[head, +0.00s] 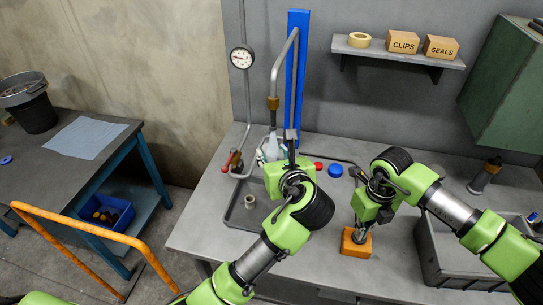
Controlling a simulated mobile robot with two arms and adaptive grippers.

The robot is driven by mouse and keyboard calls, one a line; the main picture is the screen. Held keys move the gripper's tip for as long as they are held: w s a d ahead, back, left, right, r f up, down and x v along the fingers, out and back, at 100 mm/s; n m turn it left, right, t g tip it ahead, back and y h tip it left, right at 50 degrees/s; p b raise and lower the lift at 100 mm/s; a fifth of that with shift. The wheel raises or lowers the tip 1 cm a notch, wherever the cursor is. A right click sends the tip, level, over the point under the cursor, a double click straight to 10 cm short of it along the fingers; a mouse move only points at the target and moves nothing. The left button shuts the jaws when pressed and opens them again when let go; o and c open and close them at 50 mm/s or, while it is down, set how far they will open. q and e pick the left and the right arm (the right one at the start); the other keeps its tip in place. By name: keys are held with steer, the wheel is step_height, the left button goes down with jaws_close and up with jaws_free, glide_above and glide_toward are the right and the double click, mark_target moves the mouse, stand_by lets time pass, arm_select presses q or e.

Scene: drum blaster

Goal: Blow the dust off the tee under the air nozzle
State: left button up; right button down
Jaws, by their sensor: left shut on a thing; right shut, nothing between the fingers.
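The air nozzle (273,103) hangs at the end of a bent grey pipe in front of the blue post. A pale, see-through plume (271,147) shows below it. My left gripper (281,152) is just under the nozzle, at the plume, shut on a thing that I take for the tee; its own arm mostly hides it. My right gripper (360,226) is shut and empty, pointing down at the top of an orange block (356,247) on the bench. I cannot tell whether its tips touch the block.
A shallow grey tray (231,217) with a small pale fitting (249,201) lies below my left arm. A red-handled valve (228,161), a red cap (318,166) and a blue cap (335,170) are near. A grey bin (433,265) stands at right.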

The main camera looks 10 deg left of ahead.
arm_select(q)
steer(key=shift+r, duration=0.1)
stand_by(0.3)
arm_select(e)
steer(key=shift+r, duration=3.5)
